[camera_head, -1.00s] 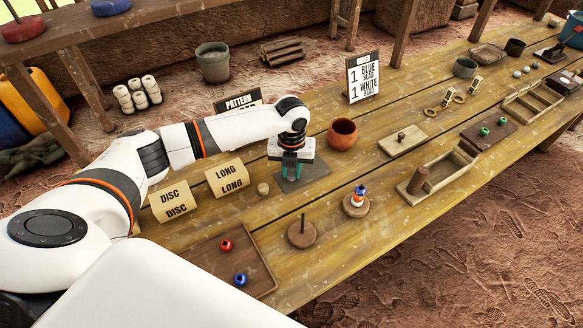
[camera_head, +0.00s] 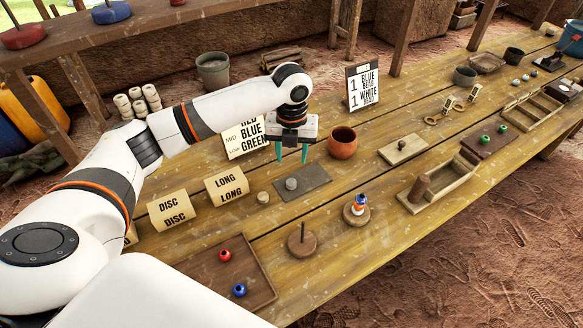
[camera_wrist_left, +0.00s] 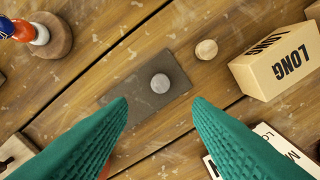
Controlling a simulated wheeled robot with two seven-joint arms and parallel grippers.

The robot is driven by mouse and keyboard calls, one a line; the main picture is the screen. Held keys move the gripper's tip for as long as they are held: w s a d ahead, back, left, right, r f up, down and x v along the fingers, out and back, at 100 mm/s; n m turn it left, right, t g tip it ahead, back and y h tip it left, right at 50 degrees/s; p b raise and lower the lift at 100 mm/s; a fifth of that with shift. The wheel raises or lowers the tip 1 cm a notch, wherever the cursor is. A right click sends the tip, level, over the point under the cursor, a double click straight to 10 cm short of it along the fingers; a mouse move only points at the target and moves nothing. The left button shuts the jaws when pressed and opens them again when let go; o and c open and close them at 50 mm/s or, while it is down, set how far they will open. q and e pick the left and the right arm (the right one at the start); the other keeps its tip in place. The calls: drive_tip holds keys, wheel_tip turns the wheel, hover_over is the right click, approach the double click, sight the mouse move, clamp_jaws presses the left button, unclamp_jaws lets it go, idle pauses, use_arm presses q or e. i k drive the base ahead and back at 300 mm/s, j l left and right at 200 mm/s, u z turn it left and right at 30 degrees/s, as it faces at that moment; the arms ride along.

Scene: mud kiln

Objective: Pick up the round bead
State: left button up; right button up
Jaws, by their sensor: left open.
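A small grey round piece (camera_head: 291,184), which looks like the round bead, sits on a dark flat slab (camera_head: 316,180) on the wooden table. In the left wrist view the grey piece (camera_wrist_left: 160,83) lies on the slab (camera_wrist_left: 125,104), a little beyond the gap between my fingertips. My left gripper (camera_head: 292,154) is open and empty, above the slab and apart from the piece. Its green fingers (camera_wrist_left: 160,106) are spread wide in the wrist view. A pale wooden round piece (camera_head: 263,197) lies on the table beside the slab, also in the wrist view (camera_wrist_left: 206,49). My right gripper is out of view.
LONG (camera_head: 226,185) and DISC (camera_head: 168,209) blocks stand left of the slab. A pattern card (camera_head: 246,139) stands behind, a clay pot (camera_head: 343,143) to the right. A peg stand (camera_head: 302,243), a bead stack (camera_head: 358,209) and a bead tray (camera_head: 255,268) lie in front.

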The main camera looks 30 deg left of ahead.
sight(360, 202)
drive_tip(key=k+l, duration=0.5)
drive_tip(key=k, duration=0.15)
drive_tip(key=k+l, duration=0.5)
drive_tip(key=k, duration=0.2)
